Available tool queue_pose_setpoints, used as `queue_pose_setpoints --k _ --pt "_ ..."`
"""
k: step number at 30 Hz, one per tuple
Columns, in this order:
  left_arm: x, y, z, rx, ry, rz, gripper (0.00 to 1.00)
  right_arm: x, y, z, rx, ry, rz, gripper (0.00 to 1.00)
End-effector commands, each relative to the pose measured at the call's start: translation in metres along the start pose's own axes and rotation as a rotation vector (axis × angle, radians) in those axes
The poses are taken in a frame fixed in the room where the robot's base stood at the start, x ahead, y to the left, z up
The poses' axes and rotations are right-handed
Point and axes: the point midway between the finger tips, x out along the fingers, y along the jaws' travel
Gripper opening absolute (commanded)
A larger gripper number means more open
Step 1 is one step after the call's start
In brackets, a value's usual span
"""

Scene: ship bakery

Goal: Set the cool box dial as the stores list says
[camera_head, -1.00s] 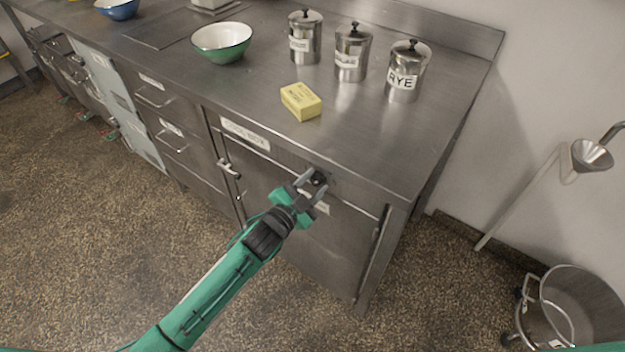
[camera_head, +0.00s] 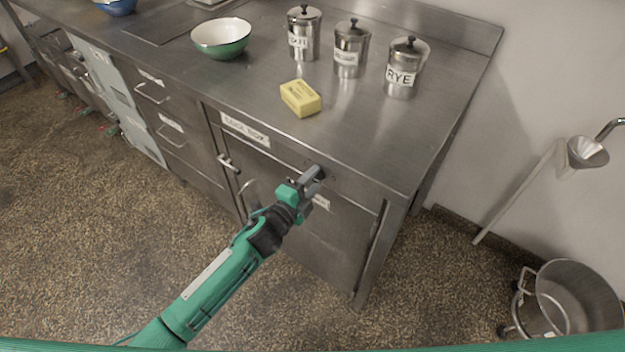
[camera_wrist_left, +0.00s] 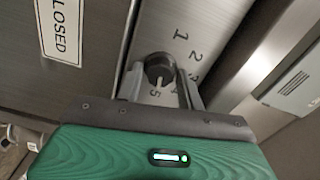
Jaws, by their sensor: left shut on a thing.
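The cool box (camera_head: 325,245) is a steel door under the counter, with a label reading COOL BOX (camera_head: 245,130) above it. Its black dial (camera_head: 320,172) sits on the panel above the door, mostly covered by my fingers in the head view. My left gripper (camera_head: 312,176) is shut on the dial. In the left wrist view the dial (camera_wrist_left: 158,68) is between the two fingers. Printed numbers (camera_wrist_left: 190,50) run around it; 1, 2, 3 and 5 read clearly. A pale mark on the dial points down toward the 5. My right gripper and the stores list are not in view.
A yellow packet (camera_head: 300,98), a green bowl (camera_head: 221,38) and several steel canisters, one labelled RYE (camera_head: 404,72), stand on the counter above. A door latch (camera_head: 228,163) is left of my arm. A steel bin (camera_head: 565,300) stands at right.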

Motion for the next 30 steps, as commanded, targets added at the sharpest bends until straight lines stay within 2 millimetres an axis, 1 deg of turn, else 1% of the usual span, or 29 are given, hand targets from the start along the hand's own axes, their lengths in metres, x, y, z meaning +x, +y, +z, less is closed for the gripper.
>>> queue_pose_setpoints --k 16,17,18,26,30 --pt "-0.0004 0.0017 0.0000 0.024 0.000 0.003 0.15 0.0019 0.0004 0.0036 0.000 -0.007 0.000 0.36" --pt "-0.0004 0.0017 0.0000 0.024 0.000 0.003 0.44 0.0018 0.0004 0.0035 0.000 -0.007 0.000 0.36" --pt "-0.0004 0.0016 0.0000 0.024 0.000 0.003 0.51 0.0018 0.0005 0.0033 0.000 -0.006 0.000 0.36" --pt "-0.0004 0.0008 0.0000 0.023 0.000 0.001 0.51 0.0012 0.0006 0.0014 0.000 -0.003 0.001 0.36" --pt "-0.0074 0.0011 0.0003 0.023 0.000 0.001 0.51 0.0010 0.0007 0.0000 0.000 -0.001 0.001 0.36"
